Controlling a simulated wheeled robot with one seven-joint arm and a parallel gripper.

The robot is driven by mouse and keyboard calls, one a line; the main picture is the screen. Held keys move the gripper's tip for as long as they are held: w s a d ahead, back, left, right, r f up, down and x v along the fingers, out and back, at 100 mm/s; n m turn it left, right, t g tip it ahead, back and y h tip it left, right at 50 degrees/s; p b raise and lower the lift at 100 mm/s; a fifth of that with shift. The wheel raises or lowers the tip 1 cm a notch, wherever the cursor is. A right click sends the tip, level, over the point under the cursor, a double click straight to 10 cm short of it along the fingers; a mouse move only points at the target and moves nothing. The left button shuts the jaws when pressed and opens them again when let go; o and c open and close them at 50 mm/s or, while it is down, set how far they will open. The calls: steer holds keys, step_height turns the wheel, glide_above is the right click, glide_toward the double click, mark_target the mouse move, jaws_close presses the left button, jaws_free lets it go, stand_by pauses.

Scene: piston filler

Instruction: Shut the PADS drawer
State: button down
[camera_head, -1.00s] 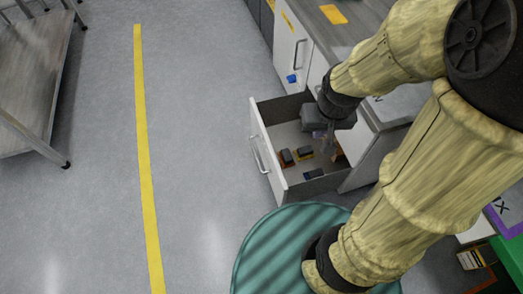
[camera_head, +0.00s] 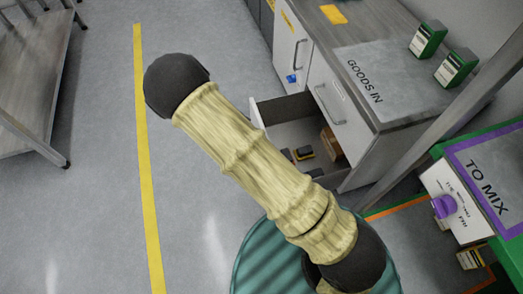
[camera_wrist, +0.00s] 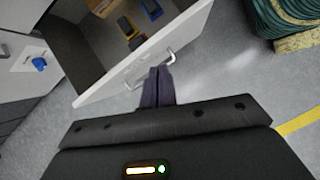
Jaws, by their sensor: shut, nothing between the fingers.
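The open drawer (camera_head: 285,107) sticks out from the grey-topped cabinet in the head view, partly hidden behind my arm. I can read no PADS label on it. In the wrist view its white front panel (camera_wrist: 112,82) crosses the picture, with a bar handle (camera_wrist: 171,58) on its outer face. My gripper (camera_wrist: 159,72) is outside the drawer, in front of this panel, its dark fingers together and empty. The fingertips are close to the handle; I cannot tell whether they touch it. In the head view my gripper is hidden.
The floor (camera_head: 80,220) to the left is clear up to a metal table (camera_head: 35,70).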

steer(key=a+f+n+t+h, duration=0.2)
steer(key=a+f+n, duration=0.2)
steer(key=a+f, duration=0.1)
steer(key=shift+s+a+f+n, duration=0.15)
steer(key=shift+s+a+n, duration=0.15)
steer(key=shift+n, duration=0.1)
steer(key=shift+s+a, duration=0.1)
steer(key=shift+f, duration=0.1)
steer(key=w+d+f+b, duration=0.3)
steer(key=d+f+b, duration=0.2)
steer(key=d, duration=0.5)
steer(key=shift+d+f, duration=0.4)
steer(key=shift+f, duration=0.55)
steer(key=shift+w, duration=0.1)
